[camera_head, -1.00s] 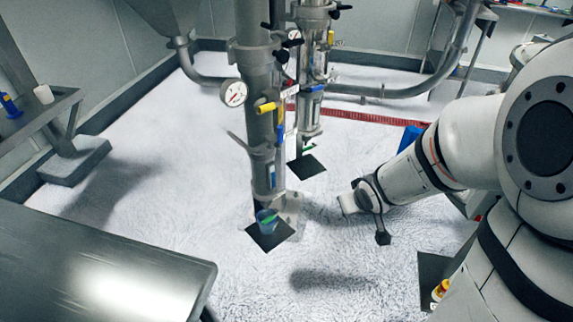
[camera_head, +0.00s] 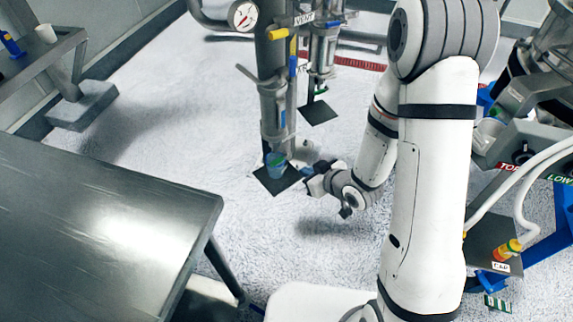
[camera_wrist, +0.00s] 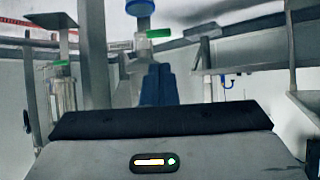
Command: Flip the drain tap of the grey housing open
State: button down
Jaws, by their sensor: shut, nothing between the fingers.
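The grey housing (camera_head: 268,85) is the nearer upright column in the head view. Its lower end stands over a blue cup (camera_head: 276,170) on a black mat. A green lever, apparently the drain tap (camera_wrist: 157,34), lies crosswise by the cup (camera_wrist: 140,7) in the wrist view, which looks upside down. Green also shows at the cup's mouth in the head view. My gripper (camera_head: 304,172) is low, just right of the cup. Its blue fingers (camera_wrist: 158,85) are shut and empty, pointing towards the lever. I cannot tell whether they touch it.
A second column (camera_head: 320,50) stands behind over its own black mat (camera_head: 318,113), with another green lever (camera_wrist: 62,63). A steel table (camera_head: 110,230) fills the lower left. A machine with hoses (camera_head: 510,150) stands at the right. Open floor lies between.

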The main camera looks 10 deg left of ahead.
aim_at(278, 163)
jog(key=x, duration=1.4)
jog(key=shift+b, duration=0.3)
